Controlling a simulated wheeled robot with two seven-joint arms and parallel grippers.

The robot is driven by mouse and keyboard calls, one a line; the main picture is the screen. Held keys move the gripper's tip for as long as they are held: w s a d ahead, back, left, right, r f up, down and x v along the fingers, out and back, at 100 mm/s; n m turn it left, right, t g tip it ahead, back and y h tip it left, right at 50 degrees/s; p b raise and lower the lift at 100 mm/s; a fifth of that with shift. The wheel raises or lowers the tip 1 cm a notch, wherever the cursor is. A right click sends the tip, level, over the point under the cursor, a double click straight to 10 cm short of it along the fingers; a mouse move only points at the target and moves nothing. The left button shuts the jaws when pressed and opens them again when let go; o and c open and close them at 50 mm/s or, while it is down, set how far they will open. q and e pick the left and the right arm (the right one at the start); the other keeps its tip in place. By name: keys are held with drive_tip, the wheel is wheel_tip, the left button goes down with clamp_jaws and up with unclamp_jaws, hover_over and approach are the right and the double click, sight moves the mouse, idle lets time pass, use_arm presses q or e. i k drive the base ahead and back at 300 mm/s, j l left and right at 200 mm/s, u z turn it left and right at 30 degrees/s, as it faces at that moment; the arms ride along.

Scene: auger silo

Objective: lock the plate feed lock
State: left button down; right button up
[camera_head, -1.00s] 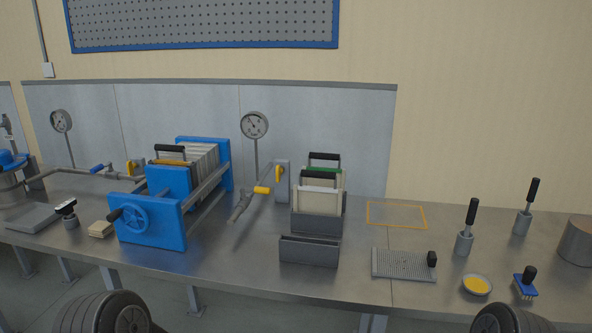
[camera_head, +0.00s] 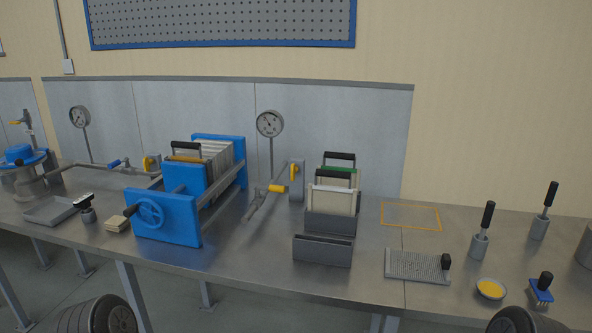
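A blue plate press (camera_head: 167,222) with a handwheel and a stack of pale plates (camera_head: 217,160) stands left of centre on the bench. Left of it, a feed pipe with a blue handle (camera_head: 114,163) runs to a grey block with a yellow lever (camera_head: 151,163). Right of the press, another pipe has a yellow handle (camera_head: 277,188) and a grey block with an upright yellow lever (camera_head: 294,172). I cannot tell which of these is the plate feed lock. Neither gripper is in view; only dark round parts of my arms show at the bottom edge.
A dark rack (camera_head: 323,250) with framed plates stands right of the second pipe. A blue-lidded vessel (camera_head: 20,157) stands far left. The orange-outlined square (camera_head: 410,215) is empty.

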sight(294, 169)
drive_tip(key=i+j+z, duration=0.15)
drive_tip(key=j+z, duration=0.15)
drive_tip(key=j, duration=0.15)
drive_tip(key=i+j+z, duration=0.1)
drive_tip(key=j+z, duration=0.2)
drive_tip(key=j, duration=0.2)
drive_tip(key=j+z, duration=0.25)
drive_tip(key=j, duration=0.3)
drive_tip(key=i, duration=0.05)
